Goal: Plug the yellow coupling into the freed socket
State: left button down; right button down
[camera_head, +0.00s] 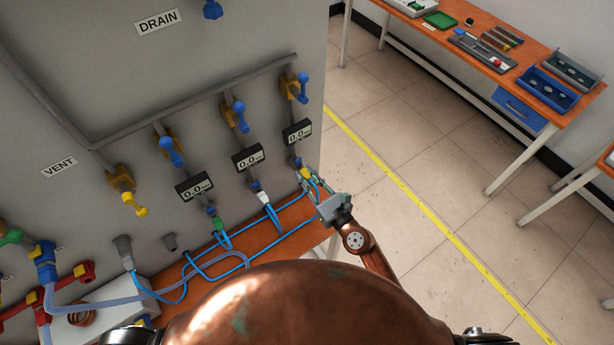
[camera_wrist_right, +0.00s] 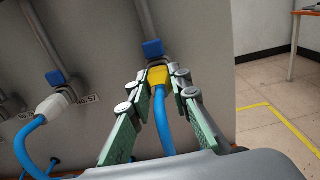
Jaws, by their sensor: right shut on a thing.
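The yellow coupling (camera_head: 305,173) is at the lower end of the rightmost line, directly below the blue fitting (camera_head: 297,162) under the right display. In the right wrist view the yellow coupling (camera_wrist_right: 158,76) is between my right gripper's fingertips, with a blue hose (camera_wrist_right: 163,120) hanging from it. My right gripper (camera_head: 308,178) is shut on it; it also shows in the right wrist view (camera_wrist_right: 157,82). The coupling appears seated against the blue fitting, but its exact engagement is hidden. My left gripper is not in view.
A white coupling (camera_head: 263,197) and a green coupling (camera_head: 217,223) hang from neighbouring lines. A grey coupling (camera_head: 123,249) with a hose is further left. Blue hoses (camera_head: 232,252) loop over the orange bench (camera_head: 290,242). The floor to the right is clear.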

jog(key=c, duration=1.7)
grip_release()
jog(key=v, duration=1.2)
jog(key=shift+a, duration=0.1)
